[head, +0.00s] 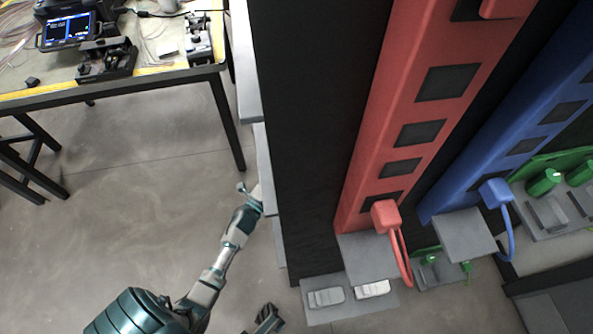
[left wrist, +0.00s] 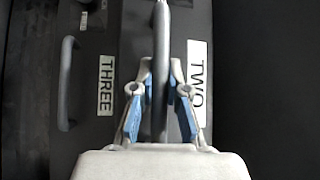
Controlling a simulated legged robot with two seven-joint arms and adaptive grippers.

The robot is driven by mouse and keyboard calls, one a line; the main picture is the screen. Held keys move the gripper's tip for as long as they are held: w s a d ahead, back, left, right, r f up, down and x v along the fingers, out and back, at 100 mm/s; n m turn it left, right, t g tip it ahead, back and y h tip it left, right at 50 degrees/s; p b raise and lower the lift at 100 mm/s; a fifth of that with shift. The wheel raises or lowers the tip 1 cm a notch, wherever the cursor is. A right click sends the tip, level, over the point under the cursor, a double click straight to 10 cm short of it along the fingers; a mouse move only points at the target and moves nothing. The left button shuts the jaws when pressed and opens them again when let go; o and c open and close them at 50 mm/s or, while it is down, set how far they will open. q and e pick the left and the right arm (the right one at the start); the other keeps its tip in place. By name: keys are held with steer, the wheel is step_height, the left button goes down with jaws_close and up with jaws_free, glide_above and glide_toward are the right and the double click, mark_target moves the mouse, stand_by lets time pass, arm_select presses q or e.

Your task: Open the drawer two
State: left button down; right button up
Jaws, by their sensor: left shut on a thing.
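My left gripper (left wrist: 160,95) is shut on the upright dark handle (left wrist: 160,35) of drawer two, with blue-padded fingers on both sides of it. The drawer's front (left wrist: 195,25) carries the white label TWO (left wrist: 199,78). This label looks larger than the one reading THREE. I cannot tell how far the drawer is out. In the head view, my left gripper (head: 250,190) is at the left side of the dark cabinet (head: 305,130), and the handle is too small to make out there. A dark gripper-like part (head: 268,318) shows at the bottom edge; it may be my right gripper.
Drawer three has its own handle (left wrist: 66,85) and label (left wrist: 106,72). A table (head: 150,75) with splicing equipment stands at the upper left. Red (head: 420,130) and blue (head: 520,125) racks stand on the right. The floor (head: 150,190) between table and cabinet is clear.

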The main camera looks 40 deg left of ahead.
arm_select(q)
steer(key=s+a+p, duration=0.1)
steer(key=s+a, duration=1.4)
steer(key=s, duration=0.2)
steer(key=shift+s+a+f, duration=0.2)
steer(key=shift+s+f, duration=0.05)
steer(key=shift+f, duration=0.1)
steer(key=c, duration=1.2)
jaws_free()
steer(key=shift+f, duration=0.1)
steer(key=shift+o, duration=0.2)
steer(key=shift+w+a, duration=0.1)
steer(key=s+f, duration=0.1)
steer(key=s, duration=1.1)
steer(key=shift+d+f, duration=0.3)
steer(key=shift+d, duration=0.1)
